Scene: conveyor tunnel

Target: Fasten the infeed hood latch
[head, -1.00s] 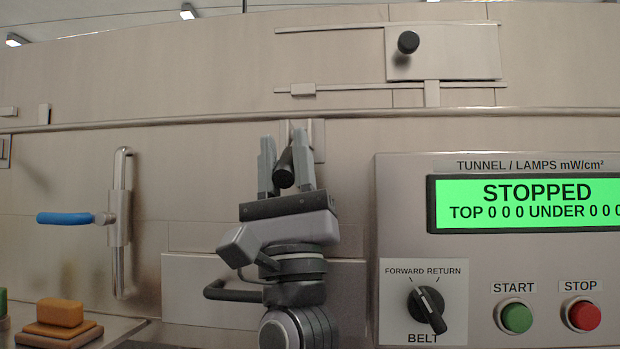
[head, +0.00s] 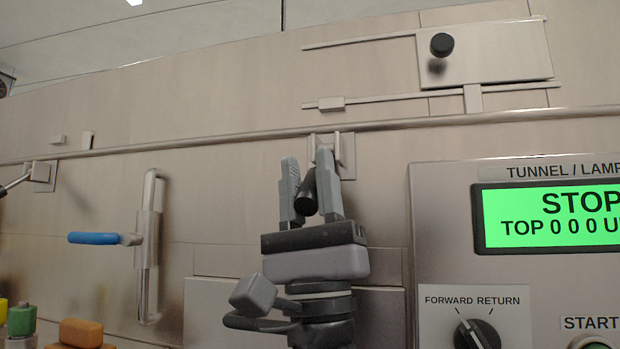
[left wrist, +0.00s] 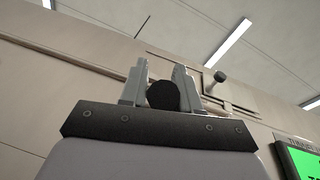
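A latch bracket (head: 346,152) sits on the hood wall just under the long rail in the head view. Its dark round lever handle (head: 306,192) points down and out toward me. My left gripper (head: 308,188) has one grey finger on each side of this handle and appears shut on it. In the left wrist view the handle's black end (left wrist: 163,96) fills the space between the fingers (left wrist: 160,90). The fingers and handle hide part of the bracket. A second latch (head: 42,174) with a thin dark lever is at the far left. My right gripper is not in view.
A blue-handled lever on a vertical bar (head: 95,238) stands left of my arm. A sliding plate with a black knob (head: 441,45) is above. Coloured blocks (head: 82,332) lie lower left.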

